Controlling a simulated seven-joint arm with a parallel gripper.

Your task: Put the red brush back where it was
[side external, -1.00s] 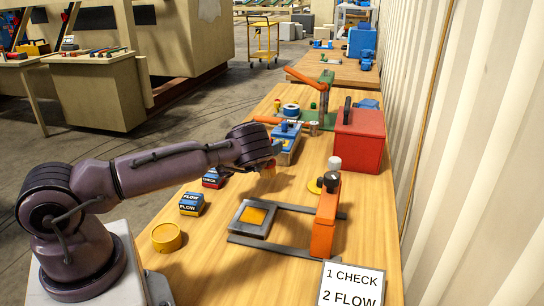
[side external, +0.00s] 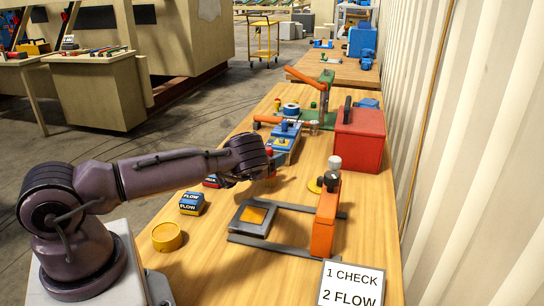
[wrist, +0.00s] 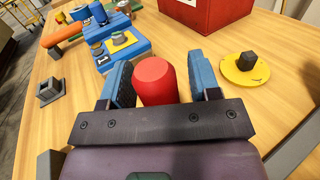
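The red brush (wrist: 154,80) shows in the wrist view as a rounded red handle between the two blue finger pads of my gripper (wrist: 162,84). The brush's lower end is hidden in the wrist view. A small grey square holder (wrist: 48,90) stands on the table to the left of my gripper in the wrist view; it looks empty.
A blue fixture (side external: 286,143) and a red box (side external: 360,140) stand beyond my gripper. A yellow disc (wrist: 244,72) with a black knob lies to the right.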

